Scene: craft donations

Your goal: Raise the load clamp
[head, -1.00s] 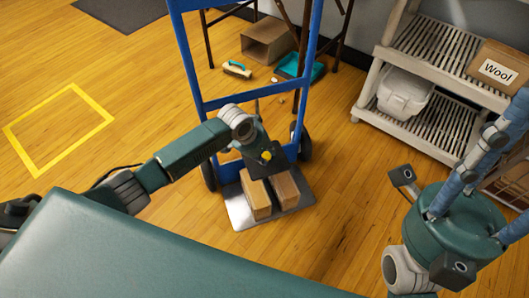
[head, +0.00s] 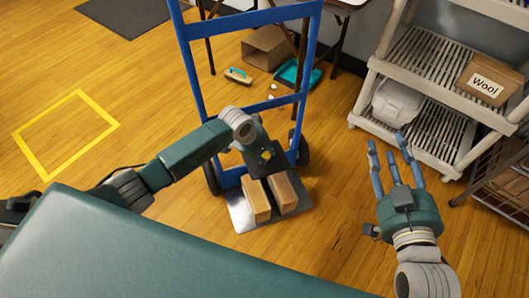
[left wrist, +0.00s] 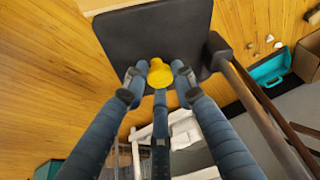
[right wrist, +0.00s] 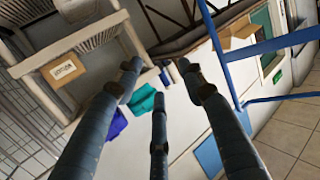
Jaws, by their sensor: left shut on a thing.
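The load clamp is a black plate (head: 262,166) with a yellow knob (left wrist: 160,74), on the blue hand truck (head: 251,103). In the head view it sits at the far end of two brown boxes (head: 256,200) on the truck's metal toe plate (head: 240,219). I cannot tell whether the clamp touches them. My left gripper (left wrist: 158,80) is shut on the yellow knob; the black plate also shows behind it in the left wrist view (left wrist: 150,35). My right gripper (head: 393,152) is open and empty, over the floor right of the truck.
A slatted shelf (head: 419,75) with a white bin (head: 397,101) and a "Wool" box (head: 489,81) stands at right. Behind the truck are a teal dustpan (head: 297,74), a brush (head: 238,77) and an open cardboard box (head: 268,47). The floor at left is clear.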

